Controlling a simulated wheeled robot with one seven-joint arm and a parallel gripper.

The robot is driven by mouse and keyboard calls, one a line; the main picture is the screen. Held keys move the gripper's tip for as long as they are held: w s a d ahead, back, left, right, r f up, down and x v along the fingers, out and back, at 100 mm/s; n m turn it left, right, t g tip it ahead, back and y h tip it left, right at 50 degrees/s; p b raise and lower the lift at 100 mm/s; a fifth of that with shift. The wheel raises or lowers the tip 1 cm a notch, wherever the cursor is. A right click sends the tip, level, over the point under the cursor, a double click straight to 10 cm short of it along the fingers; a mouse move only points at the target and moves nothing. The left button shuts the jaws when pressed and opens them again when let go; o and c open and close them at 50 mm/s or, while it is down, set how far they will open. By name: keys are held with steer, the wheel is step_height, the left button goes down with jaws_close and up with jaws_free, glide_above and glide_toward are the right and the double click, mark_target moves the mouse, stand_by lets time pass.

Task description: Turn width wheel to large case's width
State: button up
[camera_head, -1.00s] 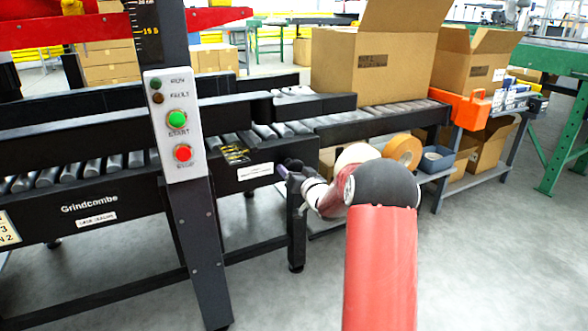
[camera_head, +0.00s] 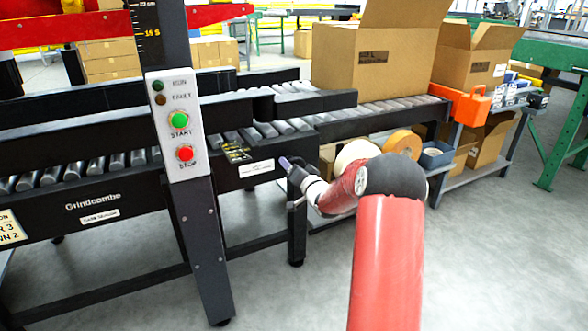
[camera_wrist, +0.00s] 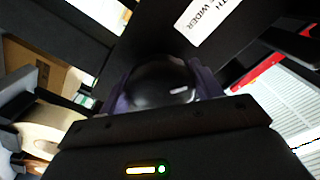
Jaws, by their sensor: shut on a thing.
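My gripper (camera_head: 288,165) is at the front corner of the conveyor side, below the rollers. In the wrist view its two purple fingers (camera_wrist: 161,88) are closed around a round, glossy black knob (camera_wrist: 160,75), apparently part of the width wheel. The rest of the wheel is hidden or too dark to make out. A white label (camera_wrist: 207,18) beside it reads partly "TH" and "WIDER". A black upright scale (camera_head: 146,20) shows "15 S"; its pointer is not clear. A large open carton (camera_head: 370,60) stands on the roller conveyor (camera_head: 395,105).
A control post with green START (camera_head: 179,120) and red STOP (camera_head: 186,153) buttons stands left of my gripper. Front floor is clear.

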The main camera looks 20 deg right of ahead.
steer(key=o, duration=1)
steer(key=shift+s, duration=0.1)
steer(key=s, duration=0.7)
steer(key=shift+s+d, duration=0.15)
steer(key=shift+s, duration=0.2)
